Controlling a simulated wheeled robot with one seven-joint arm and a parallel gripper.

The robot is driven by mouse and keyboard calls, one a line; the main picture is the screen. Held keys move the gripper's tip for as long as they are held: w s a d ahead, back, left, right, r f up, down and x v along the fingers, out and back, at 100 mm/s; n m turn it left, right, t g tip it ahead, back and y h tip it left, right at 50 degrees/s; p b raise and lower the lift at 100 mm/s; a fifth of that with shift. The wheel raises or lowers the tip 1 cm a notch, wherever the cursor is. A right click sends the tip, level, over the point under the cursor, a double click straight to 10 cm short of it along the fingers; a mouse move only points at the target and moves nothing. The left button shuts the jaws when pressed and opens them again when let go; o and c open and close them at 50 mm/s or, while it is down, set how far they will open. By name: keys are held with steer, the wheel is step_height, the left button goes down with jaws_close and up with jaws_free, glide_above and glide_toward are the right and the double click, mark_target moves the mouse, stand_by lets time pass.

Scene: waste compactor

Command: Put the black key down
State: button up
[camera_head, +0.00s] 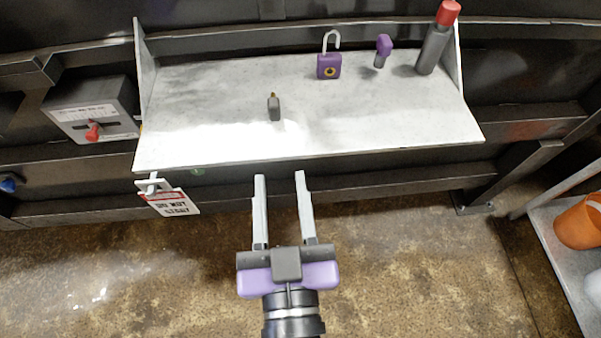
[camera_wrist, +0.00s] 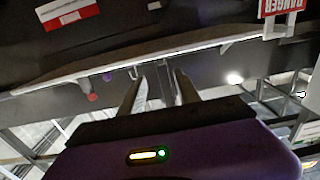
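The black key (camera_head: 274,108), a small dark grey block with a brassy tip, stands on the white shelf (camera_head: 220,135), left of the shelf's middle in the head view. My gripper (camera_head: 280,175) is open, with its two fingers apart and nothing between them. It is in front of the shelf's front edge, apart from the key. In the wrist view the open fingers (camera_wrist: 158,75) point toward the shelf's edge, and I cannot make out the key there.
On the shelf are an open purple padlock (camera_head: 328,66), a purple-headed key (camera_head: 383,50) and a red-capped grey cylinder (camera_head: 436,40). A red-handled switch box (camera_head: 95,110) is at left. A tag (camera_head: 170,202) hangs at the shelf's front left corner. An orange container (camera_head: 580,222) is at right.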

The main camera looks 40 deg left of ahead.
steer(key=w+d+f+m+t+h, duration=0.2)
steer(key=d+f+m+h, duration=0.3)
steer(key=d, duration=0.7)
steer(key=s+d+f+m+h, duration=0.1)
steer(key=s+d+f+h, duration=0.1)
steer(key=d, duration=0.6)
steer(key=s+d+f+m+t+h, duration=0.1)
steer(key=s+d+f+m+h, duration=0.1)
steer(key=s+d, duration=0.3)
steer(key=s+d+f+m+h, duration=0.1)
steer(key=s+d+h, duration=0.3)
steer(key=d, duration=0.7)
steer(key=shift+s+d+f+m+h, duration=0.3)
steer(key=shift+s+d+f+m, duration=0.1)
steer(key=shift+f, duration=0.2)
steer(key=shift+o, duration=0.5)
steer(key=shift+s+d, duration=0.35)
steer(key=shift+r, duration=0.1)
steer(key=shift+c, duration=0.4)
steer(key=shift+c, duration=0.4)
steer(key=shift+w, duration=0.15)
